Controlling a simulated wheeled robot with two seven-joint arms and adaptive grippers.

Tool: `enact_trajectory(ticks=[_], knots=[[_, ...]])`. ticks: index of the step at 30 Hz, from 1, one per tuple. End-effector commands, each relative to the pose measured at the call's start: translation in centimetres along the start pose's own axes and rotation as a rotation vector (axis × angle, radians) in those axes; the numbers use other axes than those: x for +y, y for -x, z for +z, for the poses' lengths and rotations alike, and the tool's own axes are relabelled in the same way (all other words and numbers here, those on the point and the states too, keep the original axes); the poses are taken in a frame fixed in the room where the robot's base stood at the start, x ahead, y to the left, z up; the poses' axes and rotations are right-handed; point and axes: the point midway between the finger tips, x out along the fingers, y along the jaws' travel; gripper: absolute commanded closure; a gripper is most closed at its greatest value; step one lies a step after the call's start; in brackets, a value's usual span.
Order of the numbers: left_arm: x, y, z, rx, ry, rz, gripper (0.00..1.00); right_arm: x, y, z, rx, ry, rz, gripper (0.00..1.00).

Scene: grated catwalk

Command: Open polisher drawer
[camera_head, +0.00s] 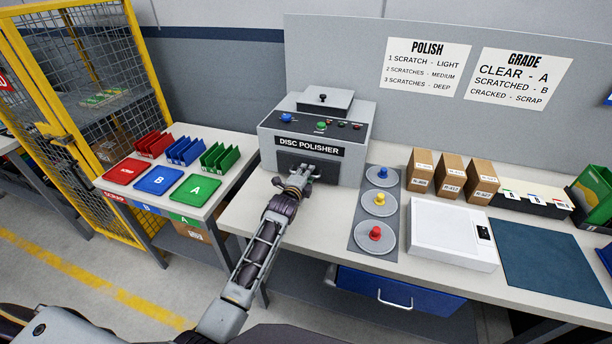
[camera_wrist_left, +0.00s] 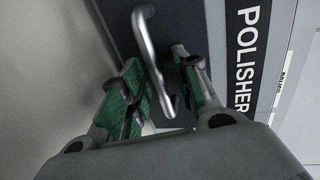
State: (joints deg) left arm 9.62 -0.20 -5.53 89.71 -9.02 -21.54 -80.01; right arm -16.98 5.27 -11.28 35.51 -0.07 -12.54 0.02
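The disc polisher (camera_head: 352,135) is a grey box at the back of the bench. Its dark drawer front (camera_head: 329,166) sits below the "DISC POLISHER" label and looks flush, so the drawer appears shut. In the left wrist view a silver bar handle (camera_wrist_left: 147,40) stands out from the dark drawer front (camera_wrist_left: 195,25). My left gripper (camera_head: 302,174) is at the drawer front and covers much of it. In the left wrist view its green-padded fingers (camera_wrist_left: 160,88) are apart, one on each side of the handle's near end. Contact cannot be told. My right gripper is not in view.
Right of the polisher lie a grey mat (camera_head: 357,231) with several knobbed discs, brown boxes (camera_head: 450,173), and a white device (camera_head: 450,231). Left is a table with red, blue and green trays (camera_head: 190,188). A blue bench drawer (camera_head: 400,291) is below.

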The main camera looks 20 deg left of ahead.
Motion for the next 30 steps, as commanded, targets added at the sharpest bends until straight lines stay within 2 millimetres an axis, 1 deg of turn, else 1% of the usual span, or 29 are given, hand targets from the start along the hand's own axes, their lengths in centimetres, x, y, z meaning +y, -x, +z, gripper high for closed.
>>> enact_trajectory(ticks=[8, 11, 16, 30], knots=[[0.03, -0.05, -0.01, 0.0, 0.0, 0.0, 0.68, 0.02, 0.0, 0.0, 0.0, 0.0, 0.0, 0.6], [0.03, -0.04, -0.01, 0.0, 0.0, 0.0, 0.79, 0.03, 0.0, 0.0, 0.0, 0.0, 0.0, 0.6], [0.04, -0.03, -0.01, 0.0, 0.0, 0.0, 1.0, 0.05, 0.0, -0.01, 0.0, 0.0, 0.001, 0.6], [0.1, 0.11, -0.01, 0.0, 0.0, 0.001, 1.0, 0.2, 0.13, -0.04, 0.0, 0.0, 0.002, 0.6]])
